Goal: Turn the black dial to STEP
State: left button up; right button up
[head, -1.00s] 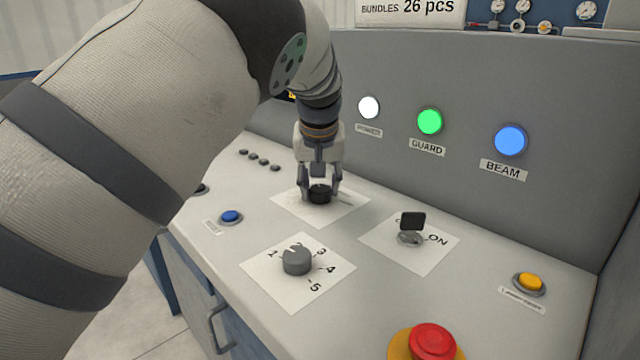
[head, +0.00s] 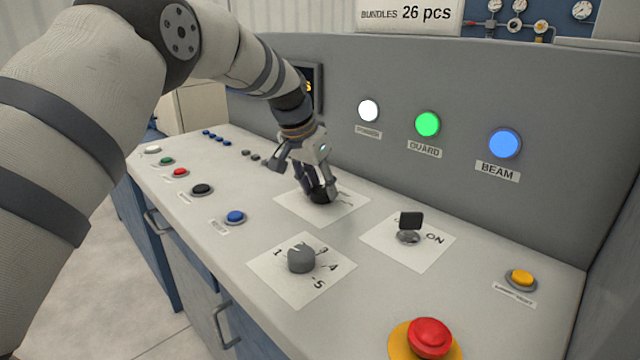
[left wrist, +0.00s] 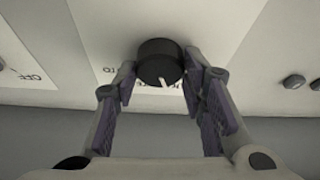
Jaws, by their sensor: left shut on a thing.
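The black dial (head: 322,195) sits on a white label plate (head: 290,207) on the sloping console. My left gripper (head: 318,190) is shut on the dial, tilted, with its fingers on either side of it. In the left wrist view the dial (left wrist: 160,62) is between the fingertips, and its white pointer mark shows at its lower edge. Lettering on the plate is partly hidden by the fingers and upside down in that view, so I cannot read which word the pointer faces. My right gripper is not in view.
A grey numbered knob (head: 301,258) and a key switch (head: 409,228) marked ON stand nearer. A red mushroom button (head: 431,338) is at the front, a yellow button (head: 521,278) at right, and a blue button (head: 236,216) at left. The upright panel (head: 450,100) rises behind.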

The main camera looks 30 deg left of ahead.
pick_arm(q)
jog(key=shift+f+m+h, duration=0.3)
jog(key=shift+m+h, duration=0.1)
jog(key=shift+m, duration=0.6)
jog(key=shift+w+a+f+m+g+h+b, duration=0.1)
jog(key=shift+m+g+h+b, duration=0.1)
jog(key=shift+m+b, duration=0.3)
jog(key=shift+a+m+g+h+b, duration=0.1)
jog(key=shift+m+g+h+b, duration=0.15)
jog(key=shift+m, duration=0.45)
jog(key=m+b, duration=0.1)
jog(key=m, duration=0.1)
jog(key=shift+m+g+h, duration=0.3)
jog(key=shift+g+h, duration=0.05)
jog(key=shift+r+m+b, duration=0.2)
jog(key=shift+m+b, duration=0.2)
jog(key=shift+m, duration=0.1)
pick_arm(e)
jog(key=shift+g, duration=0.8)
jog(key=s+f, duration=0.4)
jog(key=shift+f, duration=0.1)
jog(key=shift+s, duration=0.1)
pick_arm(q)
jog(key=o, duration=1.2)
jog(key=shift+c, duration=0.2)
jog(key=shift+r, duration=0.1)
